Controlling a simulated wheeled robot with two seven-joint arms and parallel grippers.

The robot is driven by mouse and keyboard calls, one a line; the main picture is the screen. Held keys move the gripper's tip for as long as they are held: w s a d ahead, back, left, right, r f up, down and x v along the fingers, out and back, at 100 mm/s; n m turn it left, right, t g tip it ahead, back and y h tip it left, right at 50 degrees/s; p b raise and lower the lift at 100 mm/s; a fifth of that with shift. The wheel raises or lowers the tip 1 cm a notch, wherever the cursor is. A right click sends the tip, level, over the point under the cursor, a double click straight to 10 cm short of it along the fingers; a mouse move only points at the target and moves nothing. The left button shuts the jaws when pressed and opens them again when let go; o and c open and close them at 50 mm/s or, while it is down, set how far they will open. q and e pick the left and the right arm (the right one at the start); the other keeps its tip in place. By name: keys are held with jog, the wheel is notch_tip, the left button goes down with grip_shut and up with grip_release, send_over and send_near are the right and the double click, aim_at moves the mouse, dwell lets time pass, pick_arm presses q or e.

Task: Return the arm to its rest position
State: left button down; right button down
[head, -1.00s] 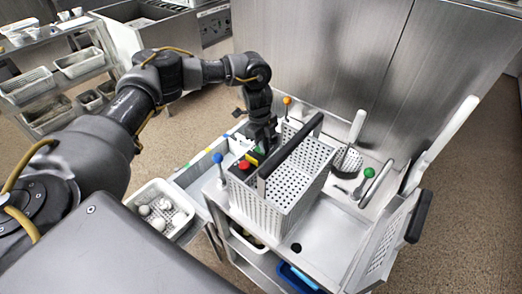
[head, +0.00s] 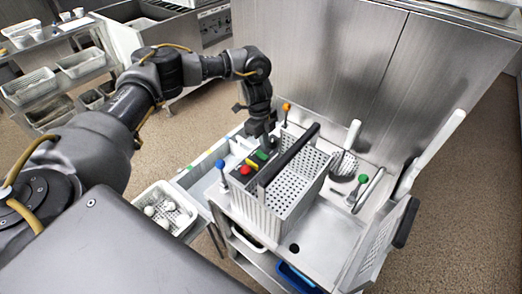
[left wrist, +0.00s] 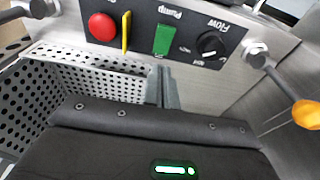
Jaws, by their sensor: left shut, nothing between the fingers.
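My left arm comes in from the left in the head view and bends down over the station. Its left gripper (head: 264,140) hangs just behind the control panel and the basket. In the left wrist view the slim grey fingers (left wrist: 162,88) are together with nothing between them. The panel (left wrist: 185,22) carries a red button (left wrist: 102,27), a yellow tab (left wrist: 126,32), a green switch (left wrist: 164,39) marked Pump and a black Flow knob (left wrist: 210,44). The fingers appear apart from the switch. My right gripper is not in view.
A perforated basket (head: 262,215) with a black handle (head: 288,158) stands close beside the gripper. An orange-topped lever (head: 286,107) and a blue-topped lever (head: 224,165) rise near it. A white basket (head: 150,228) with several pale balls stands left. The steel wall (head: 330,70) is behind.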

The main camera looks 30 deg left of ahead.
pick_arm(q)
jog(key=shift+r+p, duration=0.45)
jog(key=shift+r, duration=0.4)
